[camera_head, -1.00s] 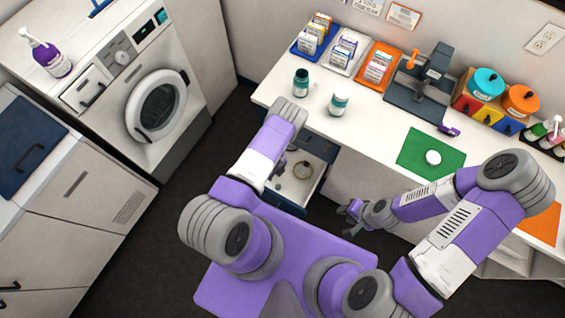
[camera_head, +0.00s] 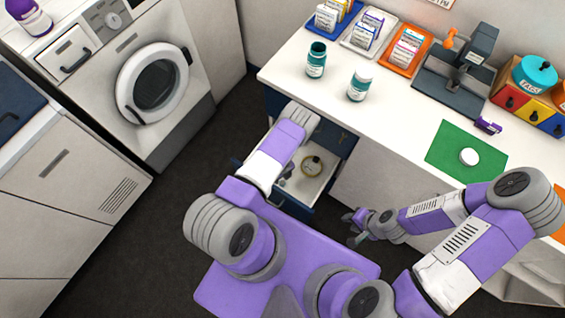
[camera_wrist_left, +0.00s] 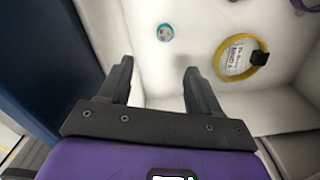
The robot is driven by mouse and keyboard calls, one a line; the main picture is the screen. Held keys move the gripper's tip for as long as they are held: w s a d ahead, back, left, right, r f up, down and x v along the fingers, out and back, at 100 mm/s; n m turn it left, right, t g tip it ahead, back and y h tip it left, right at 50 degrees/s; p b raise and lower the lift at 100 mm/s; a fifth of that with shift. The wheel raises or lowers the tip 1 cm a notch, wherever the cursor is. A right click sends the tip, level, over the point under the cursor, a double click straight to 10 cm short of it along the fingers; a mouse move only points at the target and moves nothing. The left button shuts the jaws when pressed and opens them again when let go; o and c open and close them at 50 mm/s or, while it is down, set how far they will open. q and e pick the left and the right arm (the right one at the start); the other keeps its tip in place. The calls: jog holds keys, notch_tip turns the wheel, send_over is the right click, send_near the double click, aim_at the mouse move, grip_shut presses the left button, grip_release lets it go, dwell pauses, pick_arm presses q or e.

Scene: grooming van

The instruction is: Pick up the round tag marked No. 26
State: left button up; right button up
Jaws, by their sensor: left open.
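A small round teal-rimmed disc (camera_wrist_left: 165,32) lies on the white floor of an open drawer, ahead of my left gripper in the left wrist view. Its marking is too small to read, so I cannot tell whether it is No. 26. My left gripper (camera_wrist_left: 156,75) is open and empty, its fingers pointing into the drawer, apart from the disc. In the head view my left forearm hides most of that gripper. My right gripper (camera_head: 353,228) is open and empty beside the counter front, right of the drawer (camera_head: 322,189).
A yellow ring (camera_wrist_left: 219,62) with a white label and black clasp lies right of the disc; it also shows in the head view (camera_head: 312,165). Another item is cut off at the wrist view's upper right. Bottles and a green mat (camera_head: 440,150) are on the counter (camera_head: 385,112).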

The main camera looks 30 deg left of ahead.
pick_arm(q)
jog(key=b, duration=0.3)
send_near(283, 183)
jog(key=shift+s+f, duration=0.45)
notch_tip(283, 183, down, 2)
jog(key=shift+f+b, duration=0.2)
jog(key=shift+b, duration=0.55)
jog(key=f+b, duration=0.2)
jog(key=w+f+b, duration=0.1)
jog(key=f, duration=0.2)
jog(key=shift+a+b, duration=0.15)
jog(key=shift+b, duration=0.2)
pick_arm(e)
notch_tip(283, 183, down, 10)
jog(key=shift+r, duration=0.2)
pick_arm(q)
jog(key=c, duration=1.1)
